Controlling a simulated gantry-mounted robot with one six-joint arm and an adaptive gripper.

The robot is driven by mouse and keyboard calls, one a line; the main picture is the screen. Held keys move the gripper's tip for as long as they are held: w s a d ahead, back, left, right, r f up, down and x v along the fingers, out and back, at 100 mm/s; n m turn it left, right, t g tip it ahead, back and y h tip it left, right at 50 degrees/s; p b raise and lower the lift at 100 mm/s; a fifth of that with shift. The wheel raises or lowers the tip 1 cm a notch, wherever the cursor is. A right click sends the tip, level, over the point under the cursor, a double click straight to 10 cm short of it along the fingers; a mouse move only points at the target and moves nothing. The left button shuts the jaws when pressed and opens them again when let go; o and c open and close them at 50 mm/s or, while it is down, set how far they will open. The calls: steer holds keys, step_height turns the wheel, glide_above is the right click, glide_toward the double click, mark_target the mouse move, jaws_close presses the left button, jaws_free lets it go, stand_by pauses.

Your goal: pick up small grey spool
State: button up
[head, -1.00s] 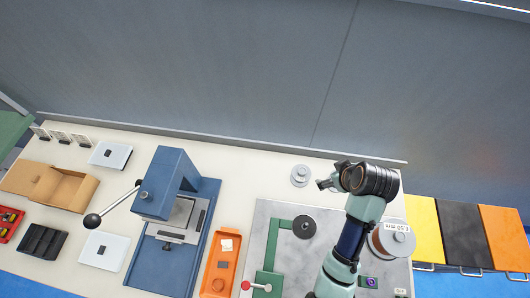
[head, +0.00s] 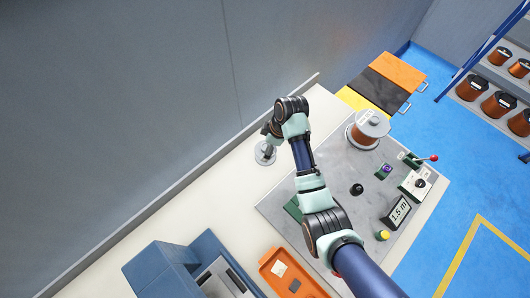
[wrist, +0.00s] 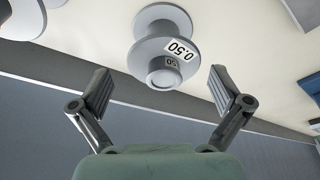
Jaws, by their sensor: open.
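The small grey spool (wrist: 163,45) stands upright on the pale bench in the wrist view, with a white label reading 0.50. My gripper (wrist: 163,90) is open, its two fingers apart on either side of the spool's near end and not touching it. In the head view the spool (head: 264,153) is on the bench near the back wall, partly hidden by my gripper (head: 268,135), which is right at it.
A large copper-wound spool (head: 368,130) sits on the grey machine plate (head: 330,165) to the right. An orange tray (head: 290,275) and a blue press (head: 185,270) are at the lower left. The bench strip left of the small spool is clear.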

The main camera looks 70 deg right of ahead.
steer(key=x, duration=0.2)
steer(key=b+x, duration=0.1)
steer(key=x, duration=0.1)
steer(key=shift+a+f, duration=0.1)
steer(key=shift+a, duration=0.15)
steer(key=shift+w, duration=0.1)
steer(key=c, duration=1)
step_height(320, 180, up, 20)
steer(key=p, duration=0.8)
steer(key=shift+p, duration=0.35)
